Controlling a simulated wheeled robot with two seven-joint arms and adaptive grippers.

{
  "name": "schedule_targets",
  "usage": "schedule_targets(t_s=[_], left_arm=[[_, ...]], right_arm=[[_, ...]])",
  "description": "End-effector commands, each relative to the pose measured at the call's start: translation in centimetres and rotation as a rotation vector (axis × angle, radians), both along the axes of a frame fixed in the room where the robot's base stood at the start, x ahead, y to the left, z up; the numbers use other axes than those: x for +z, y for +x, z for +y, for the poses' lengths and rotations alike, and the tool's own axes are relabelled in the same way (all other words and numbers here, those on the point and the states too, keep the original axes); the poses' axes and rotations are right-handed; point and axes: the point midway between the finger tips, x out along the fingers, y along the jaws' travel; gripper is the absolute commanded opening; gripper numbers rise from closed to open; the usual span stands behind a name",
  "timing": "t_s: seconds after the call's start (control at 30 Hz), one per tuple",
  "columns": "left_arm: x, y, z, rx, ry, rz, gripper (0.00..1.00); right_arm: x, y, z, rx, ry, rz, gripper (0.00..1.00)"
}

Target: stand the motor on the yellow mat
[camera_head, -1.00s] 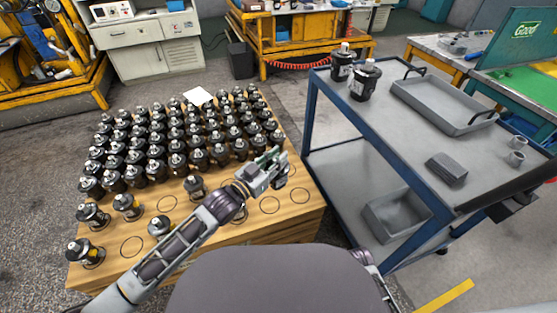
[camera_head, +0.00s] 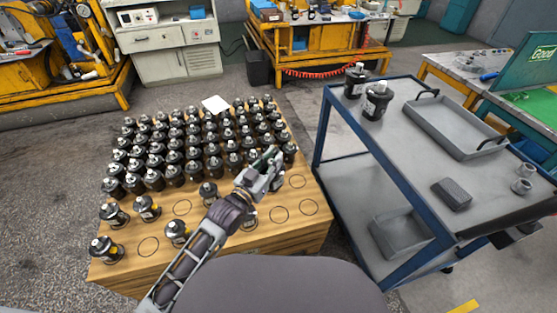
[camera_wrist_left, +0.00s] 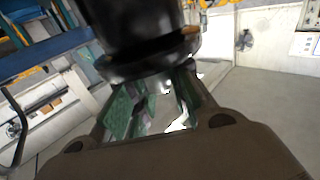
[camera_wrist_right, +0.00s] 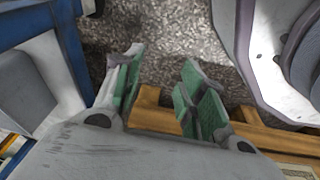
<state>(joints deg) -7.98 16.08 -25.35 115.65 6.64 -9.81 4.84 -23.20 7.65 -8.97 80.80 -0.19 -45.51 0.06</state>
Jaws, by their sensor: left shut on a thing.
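My left gripper (camera_head: 273,165) is over the right part of the wooden board and shut on a black motor. In the left wrist view the motor (camera_wrist_left: 140,35) fills the top middle, between and above the green-padded fingers (camera_wrist_left: 155,105); its far end is cut off. In the head view the held motor is mostly hidden by the gripper. My right gripper shows only in the right wrist view (camera_wrist_right: 165,75), with its green pads apart and nothing between them. I cannot make out a yellow mat; a yellow strip (camera_head: 465,307) lies on the floor at the bottom edge.
The wooden board (camera_head: 135,280) carries rows of black motors and several empty ringed places at the front. A blue-framed grey cart (camera_head: 410,150) stands at right with two motors (camera_head: 375,102), a grey tray (camera_head: 440,120) and a dark block (camera_head: 452,194). Floor shows between board and cart.

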Motion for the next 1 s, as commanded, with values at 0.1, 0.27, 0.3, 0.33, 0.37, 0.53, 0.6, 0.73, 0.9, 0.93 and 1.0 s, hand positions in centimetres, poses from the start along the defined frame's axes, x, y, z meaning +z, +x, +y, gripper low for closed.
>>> schedule_targets(t_s=[0.1, 0.27, 0.3, 0.33, 0.37, 0.53, 0.6, 0.73, 0.9, 0.93, 1.0], left_arm=[[1.2, 0.0, 1.0, 0.034, -0.008, -0.007, 0.0], [1.6, -0.1, 2.4, 0.08, -0.009, -0.006, 0.0], [1.7, -0.1, 2.7, 0.091, -0.009, -0.006, 0.0], [1.7, -0.1, 3.0, 0.099, -0.009, -0.005, 0.0], [1.8, -0.2, 3.3, 0.108, -0.009, -0.005, 0.0], [2.0, -0.4, 5.0, 0.157, -0.009, -0.003, 0.0], [2.1, -0.5, 5.6, 0.178, -0.011, -0.001, 0.0], [2.1, -0.8, 7.0, 0.216, -0.009, -0.001, 0.0], [2.1, -1.3, 8.8, 0.267, -0.01, 0.001, 0.0], [2.1, -1.4, 9.1, 0.276, -0.008, 0.002, 0.0], [2.0, -1.7, 9.9, 0.296, -0.008, 0.003, 0.0]], right_arm=[[-0.6, -1.1, -0.4, 0.001, -0.004, 0.008, 0.4], [-1.6, -2.5, -1.0, 0.003, -0.007, 0.016, 0.4], [-1.8, -2.8, -1.1, 0.004, -0.009, 0.018, 0.4], [-2.0, -3.1, -1.2, 0.004, -0.009, 0.019, 0.4], [-2.1, -3.3, -1.3, 0.004, -0.01, 0.02, 0.4], [-3.0, -5.0, -2.0, 0.006, -0.014, 0.028, 0.4], [-3.3, -5.7, -2.2, 0.006, -0.015, 0.032, 0.4], [-3.8, -7.0, -2.7, 0.009, -0.019, 0.038, 0.4], [-4.3, -8.8, -3.4, 0.01, -0.023, 0.044, 0.4], [-4.4, -9.2, -3.6, 0.01, -0.024, 0.047, 0.4], [-4.6, -10.0, -3.9, 0.011, -0.025, 0.05, 0.4]])
